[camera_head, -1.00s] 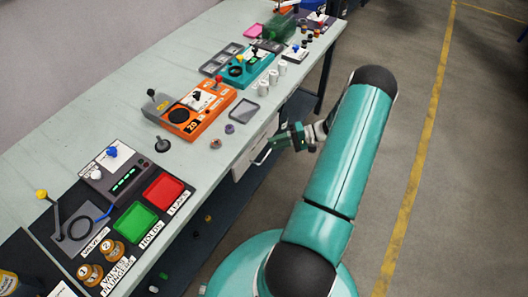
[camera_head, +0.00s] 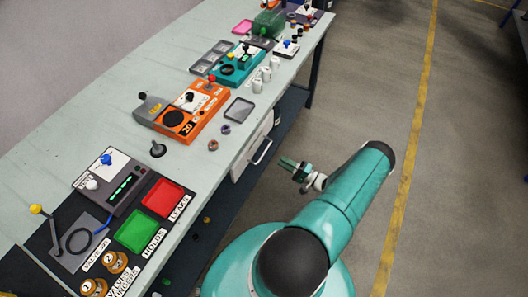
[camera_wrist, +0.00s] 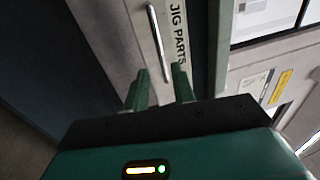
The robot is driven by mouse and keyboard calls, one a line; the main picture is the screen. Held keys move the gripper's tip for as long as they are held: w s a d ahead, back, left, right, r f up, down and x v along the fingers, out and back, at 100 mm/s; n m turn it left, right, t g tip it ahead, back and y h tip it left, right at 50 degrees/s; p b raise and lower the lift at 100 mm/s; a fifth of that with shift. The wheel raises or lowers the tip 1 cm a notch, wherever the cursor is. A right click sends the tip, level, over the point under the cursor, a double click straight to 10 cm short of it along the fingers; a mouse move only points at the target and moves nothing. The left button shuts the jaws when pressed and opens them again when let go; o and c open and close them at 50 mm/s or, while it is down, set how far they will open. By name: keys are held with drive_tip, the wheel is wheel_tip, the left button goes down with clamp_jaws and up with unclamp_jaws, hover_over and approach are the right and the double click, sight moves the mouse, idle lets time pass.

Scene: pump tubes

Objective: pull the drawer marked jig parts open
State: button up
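The jig parts drawer (camera_head: 243,162) is a pale front under the bench edge, with a bar handle (camera_head: 262,151). In the wrist view its label "JIG PARTS" (camera_wrist: 179,32) and the long handle (camera_wrist: 159,43) show beyond my fingertips. I cannot tell whether the drawer stands slightly out. My gripper (camera_head: 285,163) is to the right of the handle in the head view, apart from it. In the wrist view my gripper's green fingers (camera_wrist: 162,78) are spread with nothing between them, roughly in line with the handle's lower end.
The bench top (camera_head: 110,118) carries an orange unit (camera_head: 195,112), a teal unit (camera_head: 236,66), a red tray (camera_head: 163,197) and a green tray (camera_head: 142,230). A dark lower shelf (camera_head: 213,211) lies under the bench. The floor to the right is clear.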

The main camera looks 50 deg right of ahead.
sight(265, 151)
drive_tip(key=x, duration=0.9)
drive_tip(key=shift+w+r, duration=0.1)
drive_tip(key=shift+w, duration=0.25)
clamp_jaws()
